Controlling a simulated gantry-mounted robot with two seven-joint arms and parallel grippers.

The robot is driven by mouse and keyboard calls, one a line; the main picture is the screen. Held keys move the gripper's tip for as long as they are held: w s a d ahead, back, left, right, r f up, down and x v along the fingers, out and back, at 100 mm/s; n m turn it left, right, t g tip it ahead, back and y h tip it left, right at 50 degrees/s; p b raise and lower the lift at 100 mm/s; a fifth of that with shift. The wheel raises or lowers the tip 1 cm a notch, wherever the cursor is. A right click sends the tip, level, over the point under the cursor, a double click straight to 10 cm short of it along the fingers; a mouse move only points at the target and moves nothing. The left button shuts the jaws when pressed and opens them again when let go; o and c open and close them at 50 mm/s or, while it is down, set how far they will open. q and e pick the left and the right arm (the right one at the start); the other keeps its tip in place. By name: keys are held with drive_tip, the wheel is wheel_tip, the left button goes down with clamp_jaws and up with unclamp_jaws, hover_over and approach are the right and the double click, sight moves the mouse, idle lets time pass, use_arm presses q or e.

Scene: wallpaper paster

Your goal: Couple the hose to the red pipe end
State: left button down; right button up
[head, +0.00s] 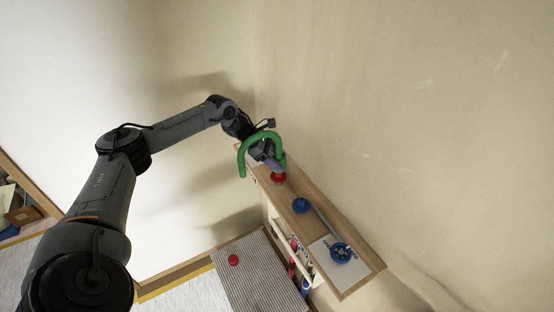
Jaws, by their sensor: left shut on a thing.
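A green curved hose (241,157) arches over the far end of the narrow wooden shelf. My left gripper (276,165) is shut on the hose near one end. That end is just above or at the red pipe end (279,178) on the shelf; I cannot tell whether they touch. The hose's other end hangs free to the left of the gripper. A blue pipe end (300,205) stands farther along the shelf. My right gripper is not in view.
A blue valve wheel (340,252) sits on a pale sheet at the shelf's near end. A striped mat (258,275) lies below with a red round object (233,260) on it. Small items stand in a rack under the shelf. Walls close in behind and right.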

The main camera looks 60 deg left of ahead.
use_arm(q)
drive_tip(key=shift+f+b, duration=0.45)
drive_tip(key=shift+f, duration=0.15)
drive_tip(key=shift+f+b, duration=1)
drive_tip(key=shift+f, duration=0.35)
drive_tip(key=shift+c, duration=1.2)
unclamp_jaws()
drive_tip(key=shift+s+a+r, duration=0.25)
drive_tip(key=shift+s+r, duration=0.05)
drive_tip(key=b+v, duration=0.2)
drive_tip(key=v, duration=0.7)
drive_tip(key=shift+s+r, duration=0.15)
drive_tip(key=shift+r, duration=0.2)
drive_tip(key=shift+a, duration=0.1)
